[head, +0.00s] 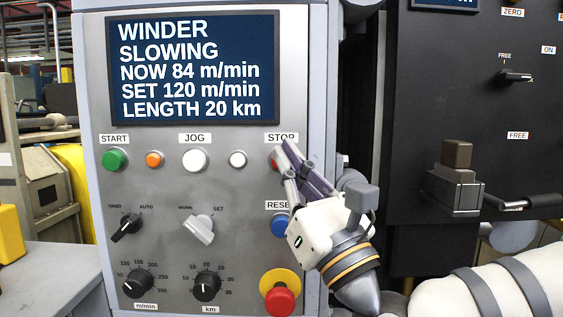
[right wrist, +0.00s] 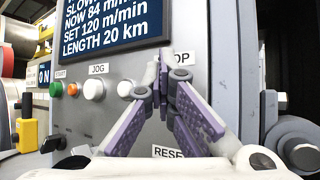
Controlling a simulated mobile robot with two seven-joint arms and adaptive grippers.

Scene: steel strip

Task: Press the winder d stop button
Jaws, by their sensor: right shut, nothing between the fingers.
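The winder panel (head: 255,225) faces me, with a screen (head: 190,68) reading "WINDER SLOWING, NOW 84 m/min, SET 120 m/min". The STOP label (head: 281,138) is partly covered by my fingertips. Below it a sliver of the red stop button (head: 274,160) shows; the rest is hidden behind the fingers. My right gripper (head: 282,150) is shut and empty, its fingertips at the stop button. In the right wrist view the fingertips (right wrist: 166,72) hide the button, so I cannot tell whether they touch it. My left gripper is not in view.
A green START button (head: 114,159), an orange lamp (head: 154,159) and a white JOG button (head: 195,159) lie left of STOP. A blue RESET button (head: 280,225) and a red emergency stop (head: 281,301) on yellow sit below. A dark panel (head: 415,120) stands to the right.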

